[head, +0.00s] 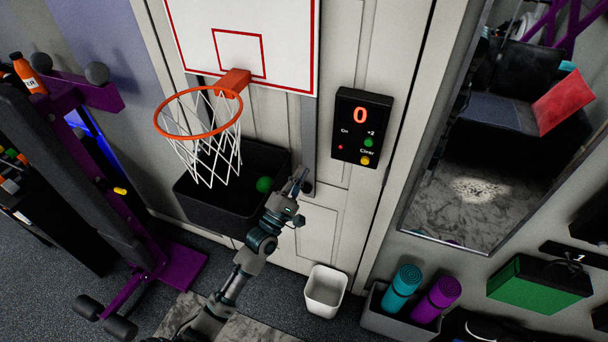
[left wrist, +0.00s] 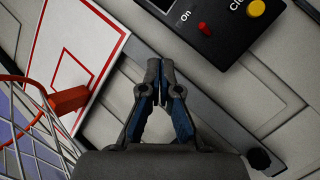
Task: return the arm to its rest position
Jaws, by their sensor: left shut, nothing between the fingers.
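My left arm reaches up from the bottom of the head view. Its gripper (head: 299,180) is in front of the white door, below the scoreboard and right of the black bin. In the left wrist view the left gripper (left wrist: 160,68) is shut, its fingertips together with nothing between them. The scoreboard (head: 361,127) shows a red 0 and has a red, a green and a yellow button. It also shows in part at the top of the left wrist view (left wrist: 205,28). My right gripper is in neither view.
A basketball hoop (head: 198,112) hangs on the door left of the gripper. A black bin (head: 215,210) with a green ball (head: 264,184) is below it. A white wastebasket (head: 325,291) and a box of rolled mats (head: 388,322) stand on the floor. A purple exercise bench (head: 130,255) is at left.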

